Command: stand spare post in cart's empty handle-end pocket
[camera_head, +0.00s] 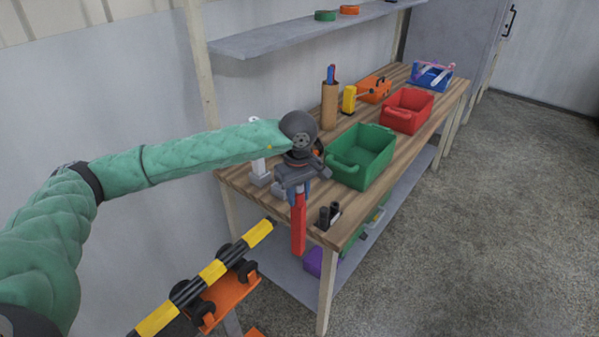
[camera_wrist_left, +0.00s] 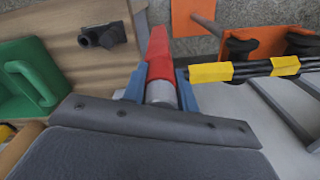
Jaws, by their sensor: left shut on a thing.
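My left gripper (camera_head: 297,188) is shut on a red post (camera_head: 298,226), which hangs below it, roughly upright, by the near end of the workbench. In the left wrist view the red post (camera_wrist_left: 159,55) has a grey lower part between the blue fingers of my left gripper (camera_wrist_left: 160,80). What seems to be the cart (camera_head: 230,298) is orange, low and to the left of the post, with black rounded parts and a yellow-and-black striped bar (camera_head: 213,271). This bar also shows in the left wrist view (camera_wrist_left: 245,70). I cannot make out the empty pocket. My right gripper is out of view.
The wooden workbench (camera_head: 232,181) holds a green bin (camera_head: 362,157), a red bin (camera_head: 407,111) and a blue bin (camera_head: 432,76). A black fitting (camera_head: 328,215) lies near its close corner. A grey shelf (camera_head: 300,30) hangs above. The floor to the right is clear.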

